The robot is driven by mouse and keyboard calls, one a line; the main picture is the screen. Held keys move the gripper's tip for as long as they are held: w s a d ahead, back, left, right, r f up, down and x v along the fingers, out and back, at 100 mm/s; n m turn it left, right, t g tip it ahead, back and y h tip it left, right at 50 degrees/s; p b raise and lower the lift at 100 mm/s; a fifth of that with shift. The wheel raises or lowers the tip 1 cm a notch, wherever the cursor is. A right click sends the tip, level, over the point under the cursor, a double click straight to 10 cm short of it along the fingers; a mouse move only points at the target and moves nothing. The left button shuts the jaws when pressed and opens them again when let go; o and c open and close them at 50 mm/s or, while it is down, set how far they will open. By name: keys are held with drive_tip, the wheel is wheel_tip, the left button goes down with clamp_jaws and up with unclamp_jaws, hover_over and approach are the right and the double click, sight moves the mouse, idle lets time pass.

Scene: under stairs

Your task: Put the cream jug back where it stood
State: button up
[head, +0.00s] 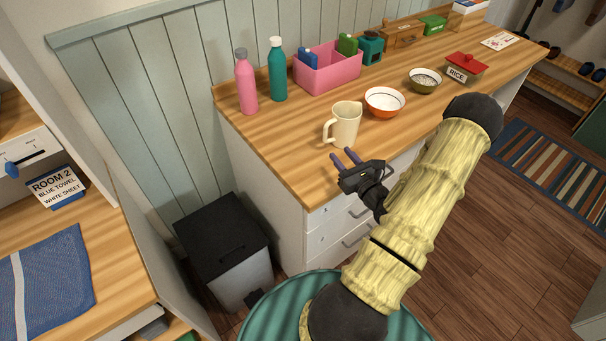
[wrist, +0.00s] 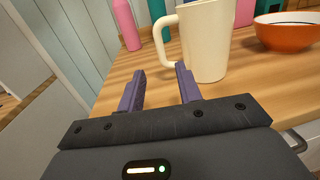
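The cream jug (head: 345,124) stands upright on the wooden counter, near its front edge, with its handle to the left. It also shows in the wrist view (wrist: 209,42), just beyond my gripper's fingers. My gripper (head: 343,158) is open and empty, with its two purple fingers apart, in front of the jug near the counter's front edge. In the wrist view the open fingers (wrist: 160,88) point toward the jug's handle side, and I see a gap between them with nothing in it. The fingers do not appear to hold the jug.
An orange bowl (head: 384,103) stands right of the jug, with an olive bowl (head: 424,82) beyond. Pink (head: 246,88) and teal (head: 277,75) bottles and a pink bin (head: 330,73) stand behind. Bare counter lies left of the jug. A black-lidded bin (head: 220,240) stands on the floor.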

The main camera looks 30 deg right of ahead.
drive_tip(key=w+a+r+n+g+y, duration=0.1)
drive_tip(key=a+r+n+g+y, duration=0.1)
drive_tip(key=a+n+y, duration=0.4)
drive_tip(key=w+a+r+n+g+y, duration=0.2)
drive_tip(key=a+y, duration=0.1)
drive_tip(key=a, duration=0.5)
drive_tip(key=s+a+n+g+h, duration=0.1)
drive_tip(key=s+a+n+g, duration=1.35)
drive_tip(key=n, duration=0.45)
drive_tip(key=w+r+n+t+h, duration=0.3)
drive_tip(key=r+n+h, duration=0.3)
drive_tip(key=n, duration=0.3)
drive_tip(key=shift+w+a+r+n+h, duration=0.3)
drive_tip(key=shift+a+h, duration=0.05)
drive_tip(key=shift+h, duration=0.05)
